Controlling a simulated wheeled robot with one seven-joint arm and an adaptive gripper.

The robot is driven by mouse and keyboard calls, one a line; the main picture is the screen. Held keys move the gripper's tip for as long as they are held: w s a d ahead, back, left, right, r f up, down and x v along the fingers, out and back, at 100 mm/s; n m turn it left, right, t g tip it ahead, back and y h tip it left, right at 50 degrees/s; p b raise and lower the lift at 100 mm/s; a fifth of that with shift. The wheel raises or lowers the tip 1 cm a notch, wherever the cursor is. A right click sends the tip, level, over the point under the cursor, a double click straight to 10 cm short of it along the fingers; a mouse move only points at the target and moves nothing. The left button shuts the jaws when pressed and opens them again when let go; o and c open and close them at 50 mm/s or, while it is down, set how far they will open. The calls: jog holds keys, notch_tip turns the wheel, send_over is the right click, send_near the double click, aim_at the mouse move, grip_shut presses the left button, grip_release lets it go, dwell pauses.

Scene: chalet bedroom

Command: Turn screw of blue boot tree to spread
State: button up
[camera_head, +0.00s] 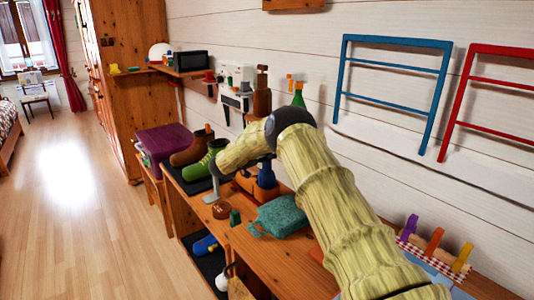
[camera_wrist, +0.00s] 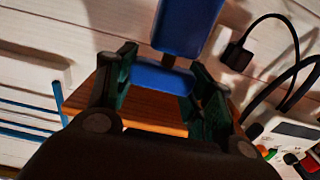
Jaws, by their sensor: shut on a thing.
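I cannot make out the fingers clearly in the head view. The far ends of the boot tree are out of the wrist view.
A green boot (camera_head: 203,163) and a brown boot (camera_head: 190,150) stand left of my arm.

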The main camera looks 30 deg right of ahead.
dwell(0.8)
jog(key=o, duration=1.1)
jog(key=shift+c, duration=0.2)
jog(key=a, duration=1.2)
jog(key=shift+s, duration=0.4)
